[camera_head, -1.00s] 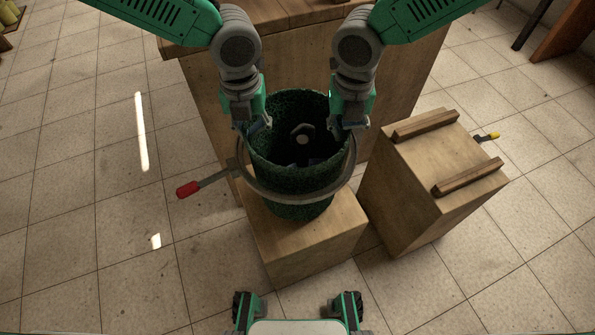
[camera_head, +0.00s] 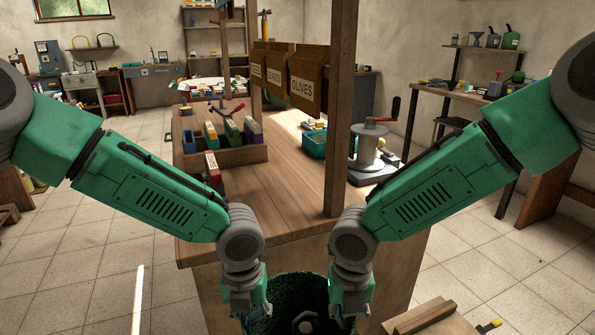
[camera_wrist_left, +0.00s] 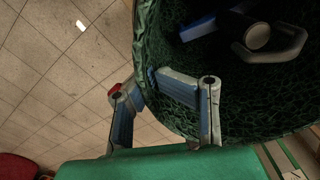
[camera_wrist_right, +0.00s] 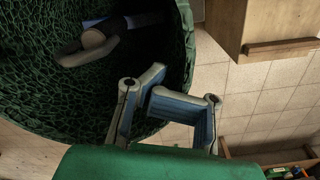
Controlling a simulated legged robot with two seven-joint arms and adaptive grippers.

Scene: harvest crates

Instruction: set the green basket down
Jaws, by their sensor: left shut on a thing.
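The green basket (camera_head: 288,297), dark and mottled, stands at the bottom centre of the head view, its lower part cut off. My left gripper (camera_head: 257,313) is at its left rim. In the left wrist view my left gripper (camera_wrist_left: 142,78) is shut on the basket's wall (camera_wrist_left: 170,20), one finger outside and one inside. My right gripper (camera_head: 342,318) is at the right rim. In the right wrist view my right gripper (camera_wrist_right: 156,82) overlaps the basket's edge (camera_wrist_right: 183,45); its grip is unclear. A grey-and-blue item (camera_wrist_right: 92,40) lies inside. The basket's underside is hidden.
A wooden workbench (camera_head: 290,205) stands just beyond the basket, with a post (camera_head: 340,110), a divided box and a grey reel on it. A wooden block (camera_head: 425,318) is at the lower right, also in the right wrist view (camera_wrist_right: 285,15). Tiled floor lies left.

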